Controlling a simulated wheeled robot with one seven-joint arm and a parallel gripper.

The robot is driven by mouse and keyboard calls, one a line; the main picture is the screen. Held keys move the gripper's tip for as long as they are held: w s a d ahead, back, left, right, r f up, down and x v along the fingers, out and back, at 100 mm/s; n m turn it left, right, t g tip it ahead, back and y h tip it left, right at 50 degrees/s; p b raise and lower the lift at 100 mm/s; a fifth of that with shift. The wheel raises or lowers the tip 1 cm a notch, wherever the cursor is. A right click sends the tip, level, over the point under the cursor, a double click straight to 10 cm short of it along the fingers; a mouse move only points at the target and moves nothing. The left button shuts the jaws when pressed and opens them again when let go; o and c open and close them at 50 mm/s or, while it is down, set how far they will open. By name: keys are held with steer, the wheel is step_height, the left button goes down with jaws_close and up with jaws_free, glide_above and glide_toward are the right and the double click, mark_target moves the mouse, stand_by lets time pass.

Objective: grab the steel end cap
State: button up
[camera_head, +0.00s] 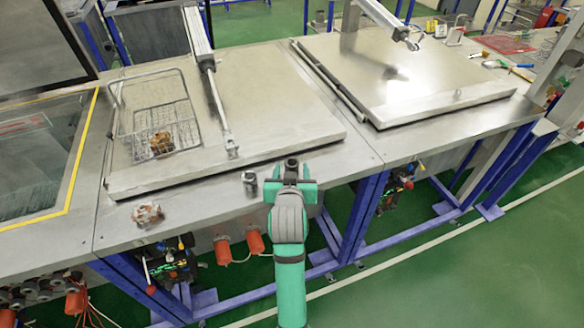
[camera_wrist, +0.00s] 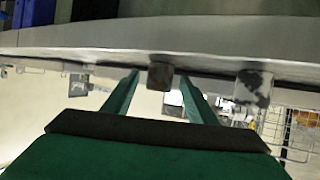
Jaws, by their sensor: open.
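A small dark grey block-like piece (camera_head: 291,164) stands near the front edge of the steel bench. It also shows in the wrist view (camera_wrist: 160,76), between my fingertips with gaps on both sides. I take it for the steel end cap, though its shape is partly hidden by my gripper in the head view. My gripper (camera_head: 291,178) is open at the bench edge, one finger on each side of the piece and not closed on it. A mottled grey cylinder (camera_head: 250,183) stands to its left; it shows at right in the wrist view (camera_wrist: 253,87).
A rusty, pale fitting (camera_head: 147,214) lies farther left on the bench edge. A wire basket (camera_head: 155,120) holding a brownish part (camera_head: 161,142) stands on the left lid (camera_head: 265,100). Pneumatic rods rise above both lids. Hand tools lie at the far right.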

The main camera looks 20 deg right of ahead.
steer(key=shift+x, duration=1.4)
steer(key=shift+c, duration=0.3)
steer(key=shift+w+d+r, duration=0.1)
jaws_close()
